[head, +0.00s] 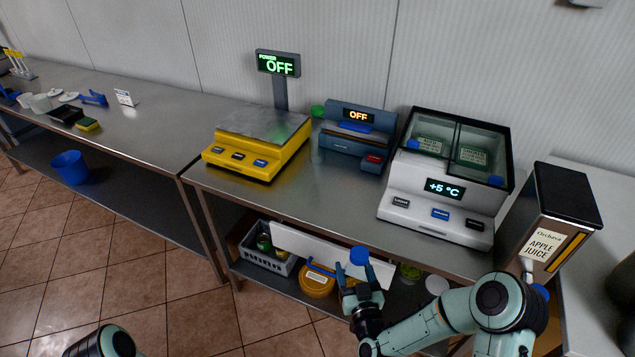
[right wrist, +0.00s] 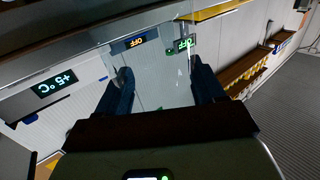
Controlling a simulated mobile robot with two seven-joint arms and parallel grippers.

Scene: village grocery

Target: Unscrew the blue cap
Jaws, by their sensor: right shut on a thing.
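The blue cap (head: 359,256) sits on top of a pale bottle (head: 355,270) in the head view. My right gripper (head: 357,278) is shut on the bottle, with its fingers on either side of the body below the cap. The bottle is held in front of the middle table's front edge. In the right wrist view, both dark fingers (right wrist: 164,85) flank a pale, clear-looking body; the cap cannot be made out there. Part of my left arm shows at the bottom left of the head view, but its gripper is out of frame.
The steel table (head: 330,205) carries a yellow scale (head: 255,142), a blue device (head: 355,138) and a white cooler (head: 440,190). A juice dispenser (head: 545,220) stands at right. The lower shelf holds a grey crate (head: 268,262) and an orange tub (head: 317,283).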

